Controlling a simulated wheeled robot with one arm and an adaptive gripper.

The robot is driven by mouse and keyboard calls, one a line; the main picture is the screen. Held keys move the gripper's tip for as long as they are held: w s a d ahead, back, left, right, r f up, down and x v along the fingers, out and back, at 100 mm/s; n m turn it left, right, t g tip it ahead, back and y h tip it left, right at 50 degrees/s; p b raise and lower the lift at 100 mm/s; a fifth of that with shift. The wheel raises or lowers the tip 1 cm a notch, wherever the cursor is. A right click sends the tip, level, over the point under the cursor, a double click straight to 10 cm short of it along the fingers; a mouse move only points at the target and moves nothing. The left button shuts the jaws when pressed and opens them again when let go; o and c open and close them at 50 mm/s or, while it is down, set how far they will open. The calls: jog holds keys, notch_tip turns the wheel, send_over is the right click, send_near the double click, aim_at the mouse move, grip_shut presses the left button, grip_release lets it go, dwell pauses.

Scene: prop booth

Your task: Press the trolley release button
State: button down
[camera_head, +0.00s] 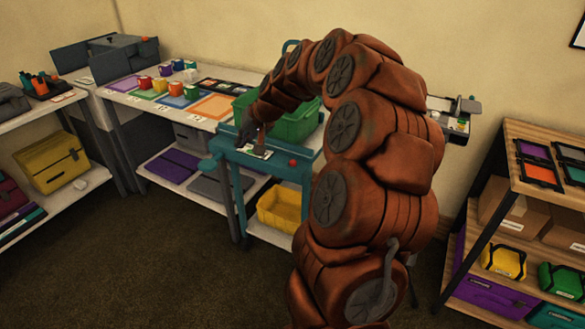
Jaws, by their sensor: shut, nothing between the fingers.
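The teal trolley (229,154) stands in the middle of the view, against the front of the long table. A small pale panel (256,152) lies on its top near the front edge. A red knob or button (293,162) sits to the right of that panel. I cannot tell which part is the release button. My gripper (242,142) is shut and empty, pointing down above the trolley top by the panel's left end. The picture is too small to tell whether its tips touch anything. My arm hides the trolley's right side.
A green crate (294,124) stands on the trolley just behind my gripper, and a yellow bin (279,211) sits on its lower shelf. The long table (120,97) holds mugs on coloured mats. A wooden shelf unit (516,165) stands at right. The carpet at front left is clear.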

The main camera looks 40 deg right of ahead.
jog(key=w+d+f+m+t+h+b, duration=0.1)
jog(key=d+f+m, duration=0.15)
jog(key=d, duration=0.75)
jog(key=m+h+b, duration=0.1)
jog(key=m+h, duration=0.1)
send_over(294, 162)
notch_tip(294, 162, down, 3)
jog(key=shift+r+n+t, duration=0.15)
jog(key=shift+n+t, duration=0.1)
jog(key=shift+t, duration=0.15)
notch_tip(294, 162, down, 8)
jog(key=b, duration=0.3)
jog(key=shift+r, duration=0.25)
jog(key=shift+f+b, duration=0.45)
jog(key=shift+f, duration=0.25)
jog(key=shift+f+b, duration=0.4)
